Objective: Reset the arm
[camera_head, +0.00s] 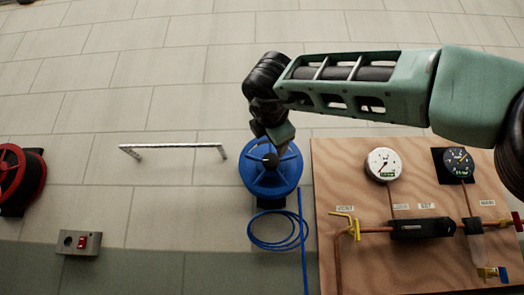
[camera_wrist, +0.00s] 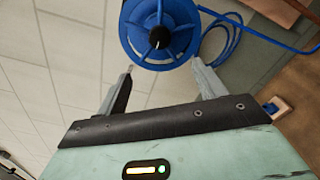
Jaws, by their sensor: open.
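My arm reaches in from the right in the head view, over the upper part of a wooden panel. My gripper (camera_wrist: 160,82) shows in the wrist view with its two fingers spread apart and nothing between the tips. A blue hose reel (camera_head: 270,172) with a black hub is on the tiled wall just below the end of my arm. The reel also shows in the wrist view (camera_wrist: 160,30), just beyond the fingertips. In the head view the gripper's fingers are mostly hidden by the wrist.
The wooden panel (camera_head: 350,160) carries a white gauge (camera_head: 383,164), a black gauge (camera_head: 458,160), copper pipes and valves. A metal rail (camera_head: 170,147), a red reel (camera_head: 18,172) and a switch box (camera_head: 79,242) are to the left. Blue hose (camera_head: 278,232) hangs below the reel.

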